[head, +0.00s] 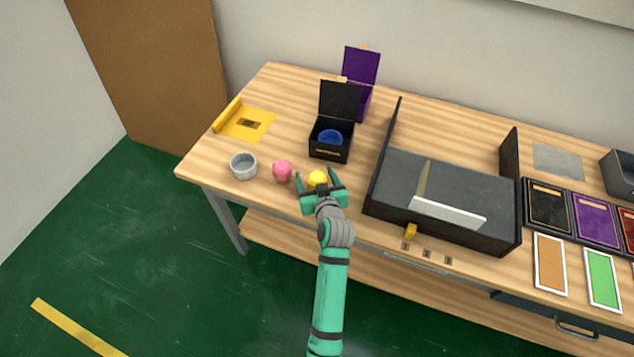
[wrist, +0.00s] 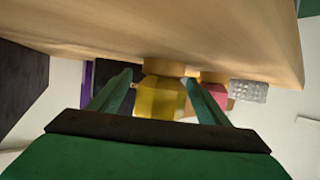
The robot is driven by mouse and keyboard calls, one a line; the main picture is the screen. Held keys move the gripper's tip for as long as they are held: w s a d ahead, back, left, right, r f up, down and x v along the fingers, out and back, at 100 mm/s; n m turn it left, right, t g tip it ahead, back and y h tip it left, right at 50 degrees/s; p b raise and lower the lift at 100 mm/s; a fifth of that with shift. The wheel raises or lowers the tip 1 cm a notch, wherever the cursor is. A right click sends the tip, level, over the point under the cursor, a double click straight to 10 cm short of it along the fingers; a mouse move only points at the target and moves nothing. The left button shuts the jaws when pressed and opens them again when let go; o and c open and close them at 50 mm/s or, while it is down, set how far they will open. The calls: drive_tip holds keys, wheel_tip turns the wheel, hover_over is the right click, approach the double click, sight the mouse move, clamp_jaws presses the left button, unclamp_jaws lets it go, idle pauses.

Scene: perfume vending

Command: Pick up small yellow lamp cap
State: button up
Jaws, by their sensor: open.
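The small yellow lamp cap (head: 317,178) stands on the wooden table near its front edge, to the right of a pink cap (head: 282,171). My gripper (head: 321,180) is open, with one finger on each side of the yellow cap. In the wrist view the yellow cap (wrist: 160,97) shows between the two fingertips of my gripper (wrist: 157,83). Whether the fingers touch the cap cannot be told. The pink cap (wrist: 214,86) shows behind it in the wrist view.
A grey cup (head: 243,166) stands left of the pink cap. An open black box (head: 329,150) with something blue inside is behind the yellow cap. A large dark tray (head: 447,226) with raised sides is close on the right. A yellow holder (head: 248,135) lies at the far left.

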drive_tip(key=shift+w+a+f, duration=0.15)
drive_tip(key=shift+w, duration=0.3)
drive_tip(key=c, duration=1.2)
